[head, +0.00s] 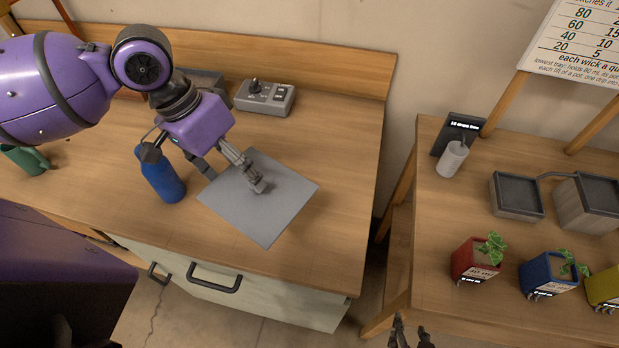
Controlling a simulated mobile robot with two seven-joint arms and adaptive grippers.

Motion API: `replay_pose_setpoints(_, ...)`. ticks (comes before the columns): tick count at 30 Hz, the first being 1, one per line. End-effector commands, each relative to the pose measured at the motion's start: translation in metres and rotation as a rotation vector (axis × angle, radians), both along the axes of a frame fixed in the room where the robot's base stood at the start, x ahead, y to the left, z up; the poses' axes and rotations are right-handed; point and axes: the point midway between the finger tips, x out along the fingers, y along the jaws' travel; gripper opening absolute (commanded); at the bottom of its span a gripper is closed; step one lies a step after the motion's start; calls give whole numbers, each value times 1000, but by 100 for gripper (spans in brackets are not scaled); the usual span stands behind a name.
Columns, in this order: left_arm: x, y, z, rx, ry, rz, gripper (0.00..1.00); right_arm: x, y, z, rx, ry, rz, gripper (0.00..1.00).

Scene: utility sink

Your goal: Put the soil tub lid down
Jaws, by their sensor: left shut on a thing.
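A flat grey square panel, which looks like the soil tub lid (285,210), is over the wooden bench top, close to its right end. It looks nearly level; I cannot tell whether it touches the wood or hovers just above it. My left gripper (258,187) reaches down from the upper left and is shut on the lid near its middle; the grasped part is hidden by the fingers. My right gripper (411,333) shows only partly at the bottom edge, its dark fingertips apart and nothing between them. The soil tub itself is not identifiable.
A blue bottle (163,178) stands close to the lid's left. A grey control box (264,97) sits behind it, and a green mug (25,160) is far left. The right table (440,215) holds potted plants, trays and a white cylinder (453,159). A gap separates the tables.

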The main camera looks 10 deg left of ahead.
Motion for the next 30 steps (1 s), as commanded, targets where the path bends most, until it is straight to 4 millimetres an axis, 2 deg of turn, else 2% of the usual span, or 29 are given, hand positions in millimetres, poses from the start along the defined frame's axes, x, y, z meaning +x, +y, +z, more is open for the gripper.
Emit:
replay_pose_setpoints(1, 8, -10, -7, -8, 4, -4, 52, -8, -2, -7, -5, 18, 2, 40)
replay_pose_setpoints(6, 40, -37, -26, -8, 4, -4, 52, -19, -7, -15, -13, 38, -1, 40)
replay_pose_setpoints(10, 64, -58, -40, -5, 5, -3, 52, -17, -7, -15, -13, 34, -2, 40)
replay_pose_setpoints(15, 81, -72, -72, -3, 6, -1, 52, -8, -5, -14, -10, 16, -3, 40)
replay_pose_setpoints(20, 90, -78, -85, -2, 2, 0, 52, 0, -3, -10, -5, 0, -9, 40)
replay_pose_setpoints(26, 98, -86, -97, -3, 4, 0, 52, -2, -3, -11, -3, 2, -13, 40)
replay_pose_setpoints(30, 97, -84, -121, -1, 6, 1, 52, -6, -5, -15, -7, 11, -14, 40)
